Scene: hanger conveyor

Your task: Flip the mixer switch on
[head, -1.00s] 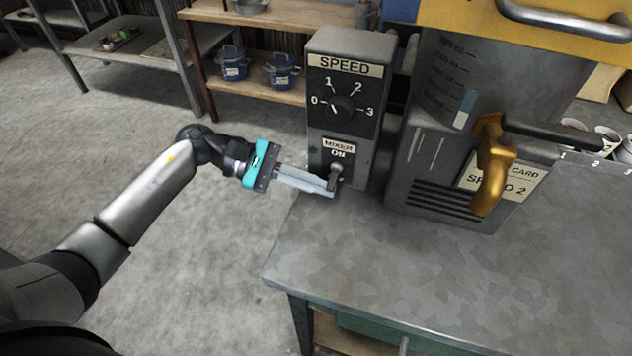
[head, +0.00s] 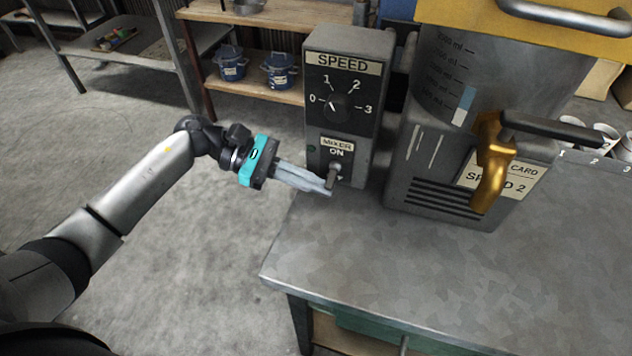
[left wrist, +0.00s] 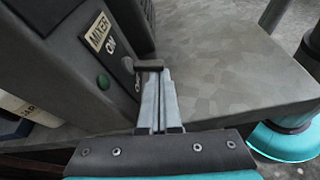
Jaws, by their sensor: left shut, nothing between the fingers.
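The control box (head: 345,105) stands at the back left of the table, with a speed dial (head: 337,107) near 0 on its upper face. Below the dial is the mixer switch (head: 335,174), a dark lever under the "MIXER ON" label. It also shows in the left wrist view (left wrist: 148,65), close to my fingertips. My left gripper (head: 328,188) is shut and empty, with its fingertips at the lever's lower end. I cannot tell if they touch it. A green round spot (left wrist: 103,81) is beside the switch label.
The mixer (head: 465,150) with a golden handle (head: 492,165) stands right of the control box. The table's (head: 420,260) front area is clear. Shelves with blue pots (head: 281,72) are behind, and several numbered cups (head: 603,140) are at the right.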

